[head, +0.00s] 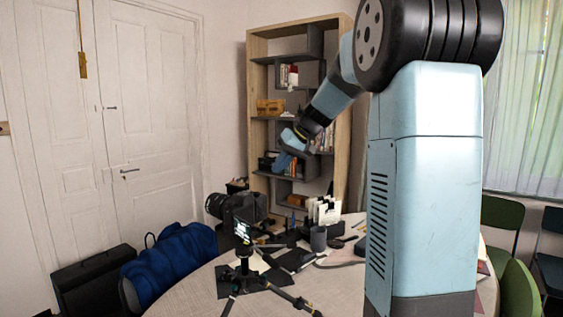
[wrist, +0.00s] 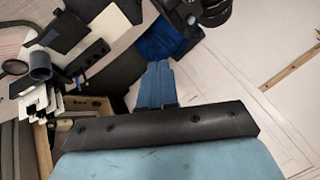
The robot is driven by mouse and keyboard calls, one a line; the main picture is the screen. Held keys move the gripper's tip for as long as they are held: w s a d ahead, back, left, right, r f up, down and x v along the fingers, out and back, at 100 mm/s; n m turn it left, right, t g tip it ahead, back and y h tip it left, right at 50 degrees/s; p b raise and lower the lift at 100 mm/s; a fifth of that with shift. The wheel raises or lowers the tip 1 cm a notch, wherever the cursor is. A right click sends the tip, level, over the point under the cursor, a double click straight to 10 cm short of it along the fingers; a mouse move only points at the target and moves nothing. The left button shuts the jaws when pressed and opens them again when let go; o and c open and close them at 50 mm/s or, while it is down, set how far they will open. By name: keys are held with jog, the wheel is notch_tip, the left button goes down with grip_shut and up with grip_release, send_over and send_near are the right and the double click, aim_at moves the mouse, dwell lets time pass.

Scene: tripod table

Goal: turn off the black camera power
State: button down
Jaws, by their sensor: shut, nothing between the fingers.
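The black camera (head: 237,208) sits on a small tripod (head: 244,270) on the round table (head: 190,297). In the wrist view only part of the camera (wrist: 200,10) shows at the top edge. Its power switch is too small to make out. My gripper (head: 281,163) is in the air above and behind the table, in front of the shelf, up and to the right of the camera. In the wrist view my gripper (wrist: 157,70) is shut and empty, apart from the camera.
A grey cup (head: 318,238), a white card holder (head: 326,212) and several dark items lie on the table right of the camera. A bookshelf (head: 257,90) stands behind. A blue bag (head: 170,262) lies left of the table. Green chairs (head: 518,285) stand at right.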

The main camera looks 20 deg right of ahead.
aim_at(247, 189)
jog(key=w+a+f, duration=0.2)
jog(key=a+f, duration=0.2)
jog(key=a, duration=0.2)
jog(key=shift+w+a+f, duration=0.2)
jog(key=shift+a+f, duration=0.15)
jog(key=shift+a, duration=0.05)
